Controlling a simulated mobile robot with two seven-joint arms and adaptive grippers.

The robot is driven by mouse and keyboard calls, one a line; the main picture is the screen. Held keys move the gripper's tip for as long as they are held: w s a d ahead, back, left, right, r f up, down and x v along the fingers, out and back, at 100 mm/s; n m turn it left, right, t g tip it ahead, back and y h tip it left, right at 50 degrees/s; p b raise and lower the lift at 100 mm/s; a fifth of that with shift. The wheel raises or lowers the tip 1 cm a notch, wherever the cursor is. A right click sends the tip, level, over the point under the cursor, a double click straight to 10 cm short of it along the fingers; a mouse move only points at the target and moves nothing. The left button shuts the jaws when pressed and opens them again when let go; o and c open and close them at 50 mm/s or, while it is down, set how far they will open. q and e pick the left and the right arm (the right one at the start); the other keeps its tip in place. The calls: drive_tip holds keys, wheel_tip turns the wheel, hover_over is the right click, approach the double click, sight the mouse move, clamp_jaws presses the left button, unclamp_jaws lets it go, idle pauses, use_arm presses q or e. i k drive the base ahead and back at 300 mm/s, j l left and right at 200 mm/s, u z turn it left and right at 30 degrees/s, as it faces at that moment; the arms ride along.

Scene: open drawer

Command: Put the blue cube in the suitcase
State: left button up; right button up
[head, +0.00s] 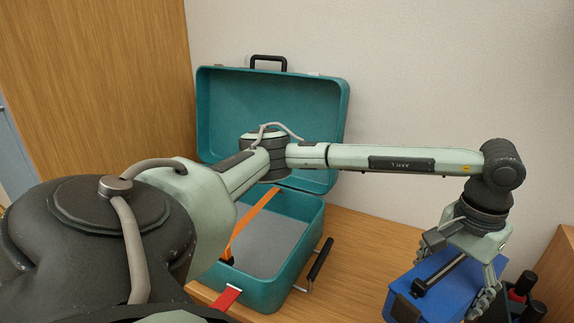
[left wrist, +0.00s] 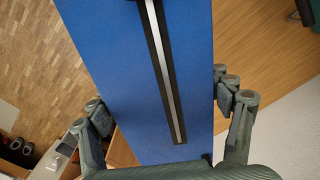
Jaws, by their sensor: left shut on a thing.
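The blue cube (head: 437,299) looks like a blue box with a black and silver strip across its top. It is at the lower right of the head view and fills the middle of the left wrist view (left wrist: 112,75). My left gripper (head: 456,268) points down over it and is shut on it, with fingers on both sides. I cannot tell whether the box is lifted clear of the surface below. The teal suitcase (head: 306,235) stands open left of the box, its lid (head: 225,110) raised against the wall. Its visible inside is grey. My right gripper is not in view.
My left arm crosses in front of the suitcase and hides part of it. An orange strap (head: 250,222) and a black handle (head: 320,262) are on the suitcase. A dark holder with bottles (head: 524,288) stands right of the box. Bare wooden tabletop (head: 365,245) lies between suitcase and box.

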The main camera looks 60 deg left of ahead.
sight(249, 238)
drive_tip(key=k+j, duration=0.45)
drive_tip(key=j, duration=0.15)
drive_tip(key=k+j, duration=0.1)
drive_tip(key=j, duration=0.75)
drive_tip(key=k+j, duration=0.15)
drive_tip(key=j, duration=0.25)
